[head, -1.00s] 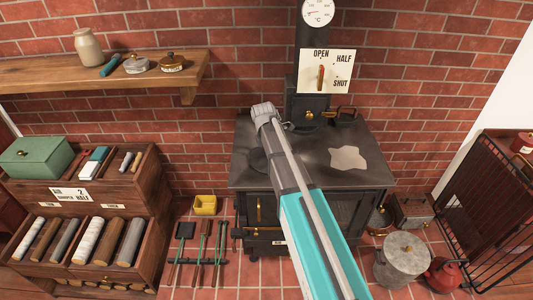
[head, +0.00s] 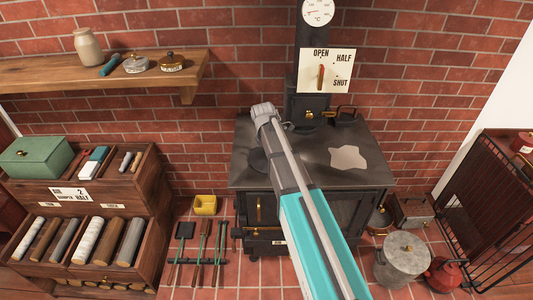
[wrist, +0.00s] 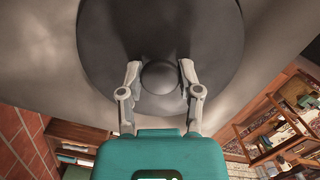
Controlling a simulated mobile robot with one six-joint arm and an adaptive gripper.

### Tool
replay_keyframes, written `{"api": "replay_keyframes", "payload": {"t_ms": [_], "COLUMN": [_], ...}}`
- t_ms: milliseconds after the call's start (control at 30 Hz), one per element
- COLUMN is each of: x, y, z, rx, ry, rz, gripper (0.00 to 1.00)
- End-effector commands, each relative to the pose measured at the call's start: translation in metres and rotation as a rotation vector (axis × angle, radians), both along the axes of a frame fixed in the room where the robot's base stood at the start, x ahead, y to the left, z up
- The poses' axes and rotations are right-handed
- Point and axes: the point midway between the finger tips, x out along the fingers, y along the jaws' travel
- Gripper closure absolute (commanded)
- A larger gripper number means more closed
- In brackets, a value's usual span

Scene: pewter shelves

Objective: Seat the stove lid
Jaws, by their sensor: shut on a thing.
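The stove lid (wrist: 108,62) is a dark round disc with a round knob at its middle, seen close up in the wrist view. My gripper (wrist: 160,77) is shut on the knob, one finger on each side. In the head view part of the dark disc (head: 257,160) shows at the left of the black stove's top (head: 315,150), beside my arm. My arm hides the fingers and the rest of the lid there. I cannot tell whether the lid lies flush in its opening or slightly above it.
A pale patch (head: 348,157) marks the stove top's right side. The flue pipe (head: 309,60) with a damper sign (head: 339,80) rises behind. A wooden shelf (head: 60,79) hangs at the left, above log bins (head: 150,225). A grey lidded bucket (head: 399,268) stands at right.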

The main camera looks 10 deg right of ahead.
Motion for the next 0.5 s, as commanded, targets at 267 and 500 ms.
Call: {"api": "replay_keyframes", "payload": {"t_ms": [267, 500], "x": [0.0001, -0.0001], "y": [0.0002, 0.0003], "z": [0.0003, 0.0002], "rx": [0.000, 0.000], "ry": [0.000, 0.000], "rz": [0.000, 0.000], "gripper": [0.21, 0.14]}}
